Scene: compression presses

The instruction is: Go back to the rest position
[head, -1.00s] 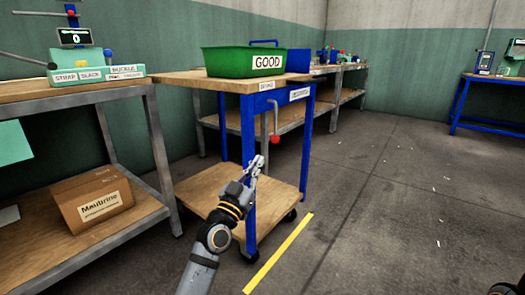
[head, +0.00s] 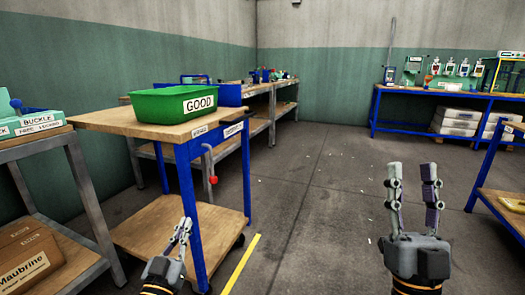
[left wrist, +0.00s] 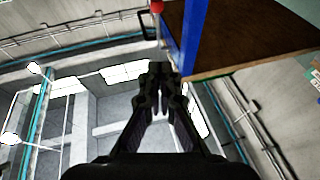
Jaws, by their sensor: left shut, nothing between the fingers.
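My left gripper (head: 183,233) is low in the head view, in front of the wooden-topped trolley (head: 140,130) with blue legs. It is shut and empty, pointing upward. In the left wrist view its fingers (left wrist: 162,75) meet, with the ceiling lights behind them and the trolley's blue leg (left wrist: 196,35) close by. My right gripper (head: 412,170) stands upright at the right of the head view, above the grey floor. Its two fingers are apart with nothing between them.
A green GOOD bin (head: 172,105) sits on the trolley. A bench with a Maubrine box (head: 25,262) is at the left. A blue-framed bench (head: 440,97) stands at the back right.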

